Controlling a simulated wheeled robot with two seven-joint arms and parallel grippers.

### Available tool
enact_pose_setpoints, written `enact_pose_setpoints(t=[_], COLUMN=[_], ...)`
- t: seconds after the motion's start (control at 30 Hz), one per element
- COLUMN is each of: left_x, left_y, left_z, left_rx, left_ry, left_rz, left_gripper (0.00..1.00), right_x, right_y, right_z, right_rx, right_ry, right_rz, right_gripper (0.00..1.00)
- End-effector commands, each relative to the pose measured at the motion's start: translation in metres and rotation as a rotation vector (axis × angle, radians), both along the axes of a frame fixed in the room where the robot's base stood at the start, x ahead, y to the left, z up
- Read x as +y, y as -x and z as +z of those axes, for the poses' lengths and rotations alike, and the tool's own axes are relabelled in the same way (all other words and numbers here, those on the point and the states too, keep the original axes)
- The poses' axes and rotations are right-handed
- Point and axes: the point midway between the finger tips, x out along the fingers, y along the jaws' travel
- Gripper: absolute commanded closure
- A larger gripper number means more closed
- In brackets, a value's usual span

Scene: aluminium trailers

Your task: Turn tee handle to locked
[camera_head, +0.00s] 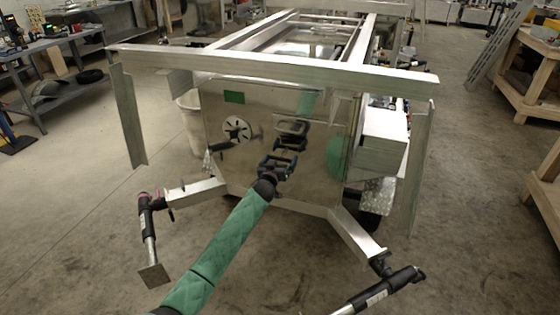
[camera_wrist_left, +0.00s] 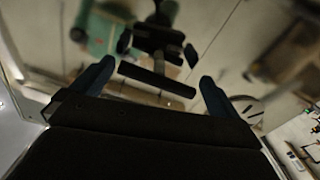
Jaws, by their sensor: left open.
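A dark bar (camera_wrist_left: 158,82), which looks like the tee handle, shows between my left fingers in the left wrist view. It lies slightly tilted and apart from both fingers. Its turn position cannot be read. My left gripper (camera_head: 277,163) is in front of the shiny trailer end panel (camera_head: 225,175) in the head view, and it covers much of what is behind it. The left gripper also shows in the left wrist view (camera_wrist_left: 157,72), with its blue fingers spread wide and empty. The dark shape above it is its reflection in the panel. My right gripper is not in view.
A round slotted disc (camera_head: 237,128) sits on the panel, left of the gripper. Aluminium drawbar beams (camera_head: 195,190) with dark jacks (camera_head: 388,288) jut out on both sides. A thick frame beam (camera_head: 270,68) crosses above. Concrete floor (camera_head: 75,240) is open at left.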

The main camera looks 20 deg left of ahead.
Motion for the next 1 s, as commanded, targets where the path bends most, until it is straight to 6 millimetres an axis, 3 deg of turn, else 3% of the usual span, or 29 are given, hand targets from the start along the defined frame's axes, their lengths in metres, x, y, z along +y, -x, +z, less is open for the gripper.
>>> enact_pose_setpoints(t=[0.2,0.37,0.73,1.0], left_x=[-0.0002,-0.0001,-0.0001,0.0], left_y=[-0.0003,-0.0003,-0.0002,-0.0003], left_z=[0.0004,0.0004,0.0005,0.0007], left_rx=[0.0,-0.001,-0.003,-0.009], left_ry=[0.0,0.001,-0.053,-0.234], left_rz=[0.0,0.0,0.0,0.0], left_gripper=[0.0,0.28,0.28,0.28], right_x=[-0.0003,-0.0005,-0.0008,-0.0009], right_y=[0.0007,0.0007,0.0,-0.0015], right_z=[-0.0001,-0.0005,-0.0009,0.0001], right_rx=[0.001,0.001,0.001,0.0], right_ry=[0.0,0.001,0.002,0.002], right_rz=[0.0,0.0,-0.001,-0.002], right_gripper=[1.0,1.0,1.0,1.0])
